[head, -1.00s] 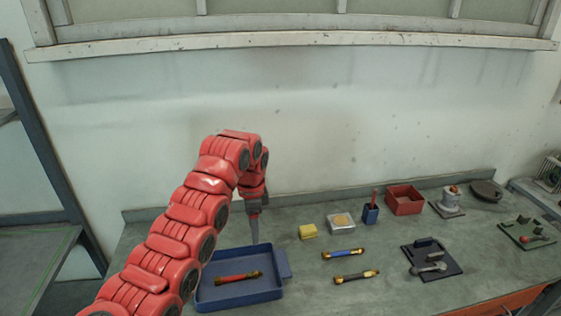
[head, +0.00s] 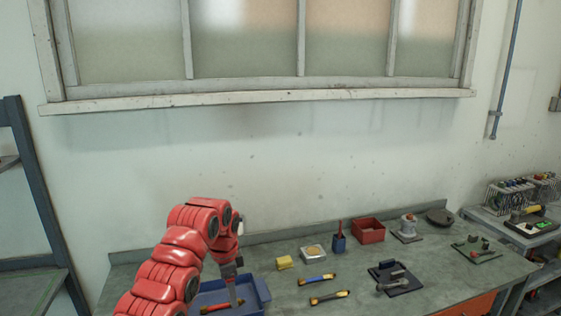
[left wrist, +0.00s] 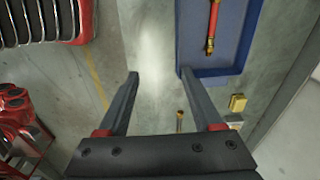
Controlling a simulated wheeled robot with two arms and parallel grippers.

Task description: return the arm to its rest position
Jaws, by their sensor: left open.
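My left arm is red and comes in from the lower left in the head view. Its gripper (head: 238,292) points down and overlaps the blue tray (head: 263,289) in that view. In the left wrist view the two fingers (left wrist: 158,75) are spread apart with nothing between them. The blue tray (left wrist: 218,73) shows at the top of that view, beyond the right finger. A red rod with brass-coloured ends (head: 217,307) lies in the tray, and it also shows in the left wrist view (left wrist: 213,25). My right gripper is not in view.
On the bench (head: 345,267) lie a yellow block (head: 285,262), a blue-handled rod (head: 317,279), a yellow-and-black rod (head: 328,297) and a dark plate with a grey part (head: 391,285). A red box (head: 368,231) stands behind. A shelf (head: 30,215) is at the left.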

